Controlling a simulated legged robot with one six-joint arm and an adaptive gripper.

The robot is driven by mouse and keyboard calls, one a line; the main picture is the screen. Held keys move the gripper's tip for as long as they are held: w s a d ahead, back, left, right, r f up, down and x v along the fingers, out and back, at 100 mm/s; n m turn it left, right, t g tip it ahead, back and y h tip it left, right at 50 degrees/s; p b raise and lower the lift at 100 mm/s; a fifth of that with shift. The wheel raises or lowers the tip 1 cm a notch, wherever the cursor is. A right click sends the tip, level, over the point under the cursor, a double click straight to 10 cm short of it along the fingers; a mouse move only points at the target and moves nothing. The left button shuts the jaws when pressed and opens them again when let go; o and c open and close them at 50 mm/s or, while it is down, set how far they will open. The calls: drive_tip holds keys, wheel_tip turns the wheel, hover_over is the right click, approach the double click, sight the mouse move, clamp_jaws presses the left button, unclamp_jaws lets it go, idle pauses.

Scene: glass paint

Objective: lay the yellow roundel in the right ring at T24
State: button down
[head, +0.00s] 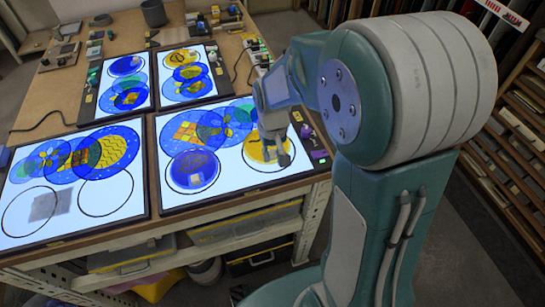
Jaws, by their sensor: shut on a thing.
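The yellow roundel (255,152) is at the lower right of the front right light panel (228,193), with dark marks on its face. My gripper (283,156) is shut on it, at its right part. The roundel covers the place of the right ring, and a dark rim shows around part of it. I cannot tell whether it touches the panel or hangs just above. A blue roundel (181,165) with a pale square lies in the left ring beside it. The label T24 cannot be read from here.
Two smaller lit panels stand behind. Pots and small tools lie at the back and along the bench's right edge. Drawers sit below.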

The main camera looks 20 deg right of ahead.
drive_tip(key=shift+f, duration=0.75)
drive_tip(key=shift+d+f, duration=0.1)
drive_tip(key=shift+f, duration=0.1)
drive_tip(key=shift+d, duration=0.35)
drive_tip(key=shift+c, duration=2.4)
unclamp_jaws()
drive_tip(key=shift+a, duration=0.35)
